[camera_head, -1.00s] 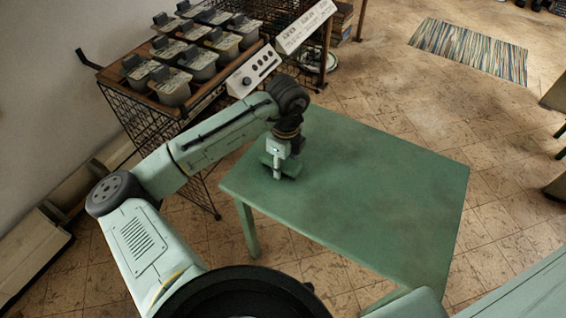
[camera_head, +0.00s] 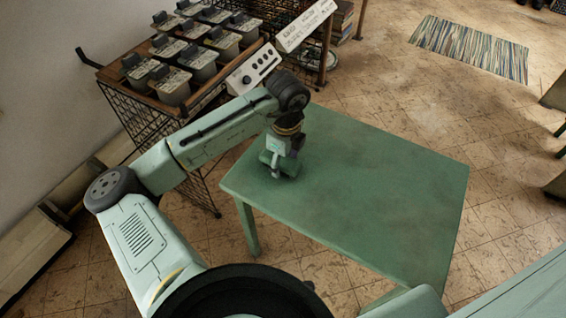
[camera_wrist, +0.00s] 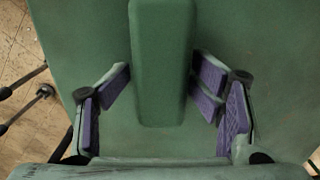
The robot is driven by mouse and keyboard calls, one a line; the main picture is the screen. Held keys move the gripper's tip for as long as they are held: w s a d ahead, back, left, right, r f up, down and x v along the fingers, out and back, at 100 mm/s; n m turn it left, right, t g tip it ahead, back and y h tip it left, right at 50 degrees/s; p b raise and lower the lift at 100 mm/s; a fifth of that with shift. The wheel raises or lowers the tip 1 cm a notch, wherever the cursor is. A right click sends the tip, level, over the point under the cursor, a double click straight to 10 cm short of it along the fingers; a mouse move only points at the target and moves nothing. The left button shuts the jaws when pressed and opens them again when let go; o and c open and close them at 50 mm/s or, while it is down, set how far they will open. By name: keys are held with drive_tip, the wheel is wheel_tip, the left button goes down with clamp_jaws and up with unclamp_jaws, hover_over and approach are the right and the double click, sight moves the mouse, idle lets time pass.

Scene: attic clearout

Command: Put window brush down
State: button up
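The window brush shows in the wrist view as a long, smooth green block (camera_wrist: 162,65), running from the top edge to mid-picture. My gripper (camera_wrist: 162,88) has its purple-padded fingers on both sides of it, with the pad ends against its sides. In the head view my gripper (camera_head: 280,168) points down at the far left part of the green table (camera_head: 370,205). A bit of green (camera_head: 266,157) shows beside the fingers there; most of the brush is hidden by my gripper. The brush is at or just above the tabletop; I cannot tell whether they touch.
The rest of the tabletop is clear. A wire-sided rack (camera_head: 150,118) with several grey lidded containers (camera_head: 170,85) and a control panel (camera_head: 254,68) stands behind the table's left end. A striped rug (camera_head: 470,50) lies on the tiled floor at the back right.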

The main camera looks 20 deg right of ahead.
sight(285, 160)
wheel_tip(285, 160, up, 12)
drive_tip(key=shift+s+d+f+b, duration=0.2)
drive_tip(key=shift+f+b, duration=0.05)
drive_tip(key=shift+b, duration=0.2)
